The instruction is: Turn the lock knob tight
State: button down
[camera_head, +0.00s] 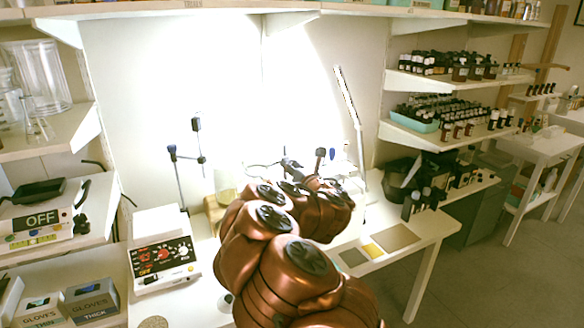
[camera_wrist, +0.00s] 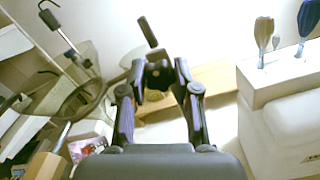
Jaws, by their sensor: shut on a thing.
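The lock knob (camera_wrist: 158,75) is a dark, lobed knob in the middle of the wrist view, with a short dark rod (camera_wrist: 147,33) rising behind it. My gripper (camera_wrist: 159,70) has one finger on each side of the knob and is shut on it. A dark ring (camera_wrist: 75,101) shows to the left of the knob in the wrist view. In the head view, my copper arm reaches over the table to dark clamp parts (camera_head: 291,165) at the back. There the arm hides most of the gripper, and I cannot pick out the knob.
A control box with red dials (camera_head: 162,264) stands left of my arm, and a dark stand (camera_head: 180,178) rises behind it. Flat pads (camera_head: 392,239) lie at the right. A white block with brushes (camera_wrist: 285,75) is right of my gripper.

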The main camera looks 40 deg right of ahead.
jog(key=shift+m+p, duration=1.4)
jog(key=shift+m, duration=16.3)
jog(key=c, duration=0.8)
grip_release()
jog(key=shift+f, duration=0.1)
